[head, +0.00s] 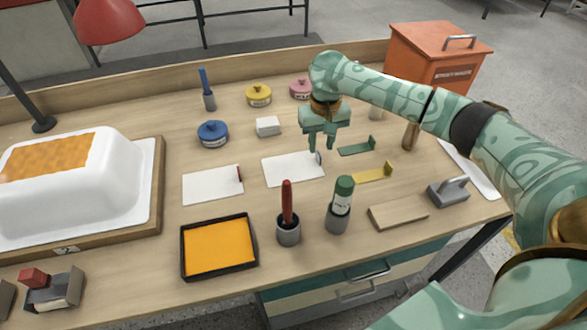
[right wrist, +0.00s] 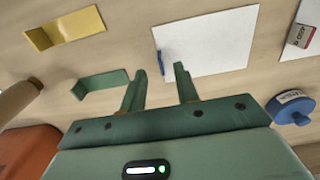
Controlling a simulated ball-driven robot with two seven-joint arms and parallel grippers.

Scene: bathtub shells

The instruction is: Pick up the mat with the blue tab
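The mat with the blue tab is a flat white sheet (head: 287,170) near the middle of the bench. Its small blue tab (head: 318,158) stands up at its right edge. In the right wrist view the white mat (right wrist: 215,42) lies beyond the fingers, with the blue tab (right wrist: 160,63) at its left edge. My right gripper (head: 323,147) is open and empty, pointing down above the tab end. In the right wrist view, the tab appears just beyond the gap between its fingers (right wrist: 159,78). My left gripper is not in view.
Another white mat (head: 212,186) with a red tab lies to the left. Green (head: 357,147) and yellow (head: 372,174) angled pieces lie to the right. A cup with a red tool (head: 288,230) and a green-capped bottle (head: 341,202) stand in front. A white block (head: 268,126) sits behind.

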